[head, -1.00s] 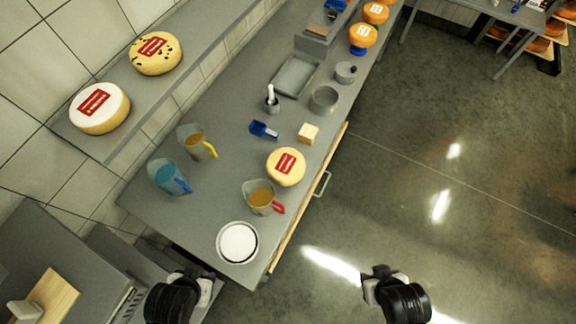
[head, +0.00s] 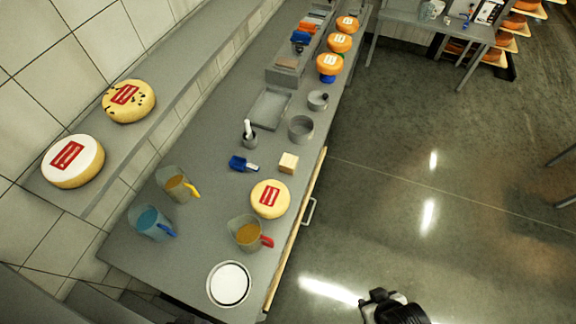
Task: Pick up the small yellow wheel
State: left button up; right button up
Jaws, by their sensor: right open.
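The small yellow wheel (head: 270,199) with a red label lies flat on the grey counter (head: 204,214), near its front edge. My right gripper (head: 376,298) is at the bottom of the head view, over the floor. It is open, well apart from the wheel and to its lower right. My left gripper is out of the view.
A jug with a red handle (head: 248,233) stands just below the wheel. A pale block (head: 288,163) and a blue scoop (head: 243,164) lie above it. A round white-topped dish (head: 229,284) is at the near end. Larger wheels (head: 73,161) sit on the wall shelf.

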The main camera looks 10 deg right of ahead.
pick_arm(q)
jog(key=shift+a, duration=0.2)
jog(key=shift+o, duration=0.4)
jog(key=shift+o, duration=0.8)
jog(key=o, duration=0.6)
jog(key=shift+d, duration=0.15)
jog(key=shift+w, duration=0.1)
